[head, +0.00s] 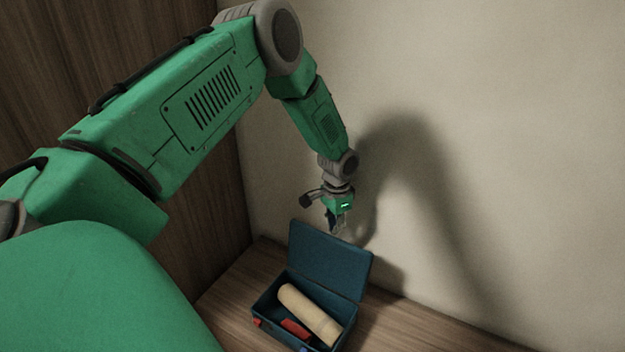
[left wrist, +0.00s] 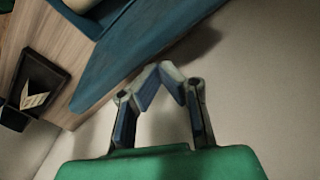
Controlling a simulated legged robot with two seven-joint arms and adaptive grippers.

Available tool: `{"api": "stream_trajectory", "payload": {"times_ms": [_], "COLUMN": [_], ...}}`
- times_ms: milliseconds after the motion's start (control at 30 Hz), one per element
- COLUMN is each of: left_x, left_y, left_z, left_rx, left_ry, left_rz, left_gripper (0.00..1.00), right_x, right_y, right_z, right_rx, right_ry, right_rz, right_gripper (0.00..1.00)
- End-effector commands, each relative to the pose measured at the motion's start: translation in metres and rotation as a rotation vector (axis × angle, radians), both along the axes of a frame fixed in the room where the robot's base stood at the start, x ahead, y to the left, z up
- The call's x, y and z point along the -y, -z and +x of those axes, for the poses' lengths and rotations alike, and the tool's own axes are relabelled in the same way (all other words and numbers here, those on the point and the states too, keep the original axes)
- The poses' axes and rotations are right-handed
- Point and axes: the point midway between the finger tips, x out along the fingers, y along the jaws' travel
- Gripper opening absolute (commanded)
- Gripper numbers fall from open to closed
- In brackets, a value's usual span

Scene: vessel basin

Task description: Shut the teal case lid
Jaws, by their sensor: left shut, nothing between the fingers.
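The teal case (head: 262,308) sits on the wooden surface, near the bottom of the head view. Its lid (head: 330,262) stands open, tilted up at the back toward the wall. In the case lie a tan cylinder (head: 308,314) and a red item (head: 295,328). My left gripper (head: 336,230) is shut and empty, just behind and above the lid's top edge, on the wall side. In the left wrist view the shut fingertips (left wrist: 160,68) are close to the lid (left wrist: 150,45); whether they touch it I cannot tell. My right gripper is not in view.
A pale wall (head: 480,150) rises close behind the lid. A dark wood panel (head: 215,190) stands at the left. The left wrist view shows a dark tray-like object (left wrist: 42,82) at its left edge. The wooden surface (head: 400,325) is clear right of the case.

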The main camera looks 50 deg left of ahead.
Motion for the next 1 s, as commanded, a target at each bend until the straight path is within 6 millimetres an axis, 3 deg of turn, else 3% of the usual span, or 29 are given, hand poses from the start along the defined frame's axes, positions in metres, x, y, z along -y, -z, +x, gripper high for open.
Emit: {"api": "stream_trajectory", "payload": {"times_ms": [367, 1000], "left_x": [0.000, 0.006], "left_y": [0.013, 0.011], "left_z": [0.000, -0.023], "left_rx": [0.000, -0.002], "left_ry": [0.000, 0.000], "left_rz": [0.000, 0.000], "left_gripper": [0.00, 0.00], "right_x": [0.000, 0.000], "right_y": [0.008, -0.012], "right_z": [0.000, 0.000], "right_rx": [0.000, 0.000], "right_ry": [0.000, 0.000], "right_rz": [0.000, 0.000], "right_gripper": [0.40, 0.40]}}
